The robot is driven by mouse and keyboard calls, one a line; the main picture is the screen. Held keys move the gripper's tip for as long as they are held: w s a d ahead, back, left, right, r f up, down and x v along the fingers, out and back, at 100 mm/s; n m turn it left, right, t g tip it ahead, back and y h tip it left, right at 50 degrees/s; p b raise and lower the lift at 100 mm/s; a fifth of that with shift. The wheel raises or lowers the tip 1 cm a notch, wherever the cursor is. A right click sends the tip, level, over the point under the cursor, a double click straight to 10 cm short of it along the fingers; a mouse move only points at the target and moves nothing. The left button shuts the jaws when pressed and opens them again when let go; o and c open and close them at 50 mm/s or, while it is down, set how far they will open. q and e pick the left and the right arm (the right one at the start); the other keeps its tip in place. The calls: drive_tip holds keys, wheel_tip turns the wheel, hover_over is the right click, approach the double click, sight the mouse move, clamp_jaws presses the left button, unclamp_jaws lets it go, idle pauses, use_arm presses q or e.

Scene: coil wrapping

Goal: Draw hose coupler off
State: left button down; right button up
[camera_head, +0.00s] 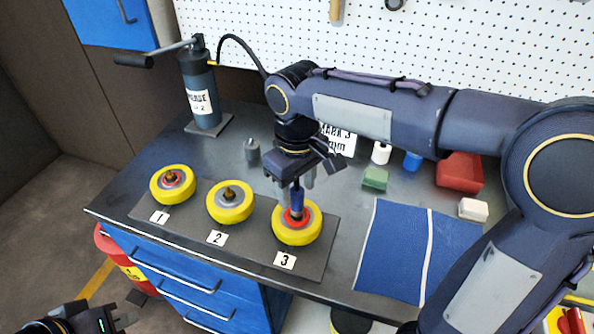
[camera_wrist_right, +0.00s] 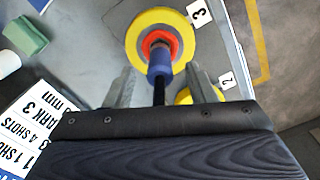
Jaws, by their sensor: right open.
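The blue hose coupler (camera_head: 297,199) stands upright on the hub of the yellow wheel marked 3 (camera_head: 297,234), inside a red ring (camera_head: 293,218). In the right wrist view the coupler (camera_wrist_right: 160,62) meets the red-ringed hub (camera_wrist_right: 155,42), with a dark stem behind it. My right gripper (camera_head: 292,182) is above wheel 3, open, its two grey fingers on either side of the coupler and apart from it. My left gripper (camera_head: 130,309) is low at the left, off the bench, with its fingers apart and empty.
A grease pump (camera_head: 201,92) with a black hose (camera_head: 240,42) stands at the back left; the arm hides part of the hose. Wheels 1 (camera_head: 172,184) and 2 (camera_head: 230,202) sit left of wheel 3. A blue mat (camera_head: 402,250), green block (camera_head: 375,179) and red bin (camera_head: 459,171) lie right.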

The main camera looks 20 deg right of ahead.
drive_tip(key=shift+f, duration=0.95)
drive_tip(key=shift+c, duration=0.3)
clamp_jaws()
drive_tip(key=shift+r, duration=0.15)
